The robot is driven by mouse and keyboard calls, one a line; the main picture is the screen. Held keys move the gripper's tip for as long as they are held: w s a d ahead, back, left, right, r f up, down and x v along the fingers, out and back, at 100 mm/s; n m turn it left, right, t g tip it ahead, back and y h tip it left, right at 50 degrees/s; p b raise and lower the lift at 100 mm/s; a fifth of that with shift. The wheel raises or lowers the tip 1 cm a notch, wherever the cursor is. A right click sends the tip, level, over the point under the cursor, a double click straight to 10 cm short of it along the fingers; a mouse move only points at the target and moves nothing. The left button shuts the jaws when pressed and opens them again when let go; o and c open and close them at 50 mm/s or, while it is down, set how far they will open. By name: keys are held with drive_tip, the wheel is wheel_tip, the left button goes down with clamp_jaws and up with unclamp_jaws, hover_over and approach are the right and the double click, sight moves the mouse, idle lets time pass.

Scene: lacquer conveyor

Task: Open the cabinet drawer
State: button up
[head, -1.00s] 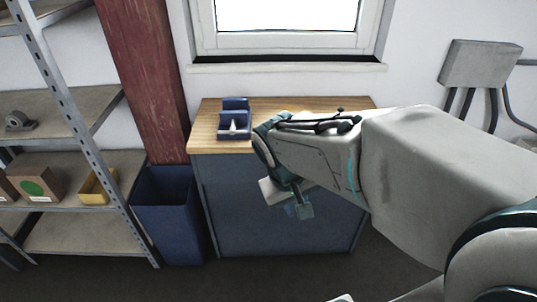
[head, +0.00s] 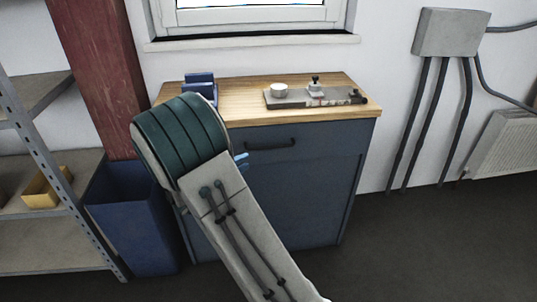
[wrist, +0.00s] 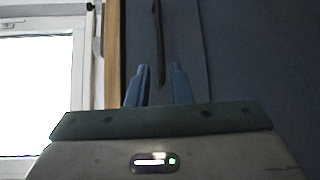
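The dark blue cabinet (head: 290,200) has a wooden top (head: 235,112) and stands against the wall. Its drawer front (head: 335,138) is the upper band and looks flush with the cabinet. The dark bar handle (head: 270,144) runs across the drawer. In the wrist view the picture is turned, and the handle (wrist: 157,35) runs up from between the fingers. My gripper (wrist: 159,68) is open, with blue fingers on either side of the handle's near end. Contact cannot be told. In the head view my arm hides most of the gripper; a bit of blue finger shows left of the handle.
On the cabinet top are a blue holder (head: 200,86) and a grey plate (head: 290,99) with a white round piece (head: 279,90) and small fittings. A blue bin (head: 130,215) and metal shelves (head: 50,150) stand at the left. The floor at the right is clear.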

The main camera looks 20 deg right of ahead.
sight(267, 148)
drive_tip(key=b+x, duration=0.1)
drive_tip(key=x, duration=1.2)
drive_tip(key=shift+w+d, duration=0.2)
drive_tip(key=shift+d, duration=0.1)
clamp_jaws()
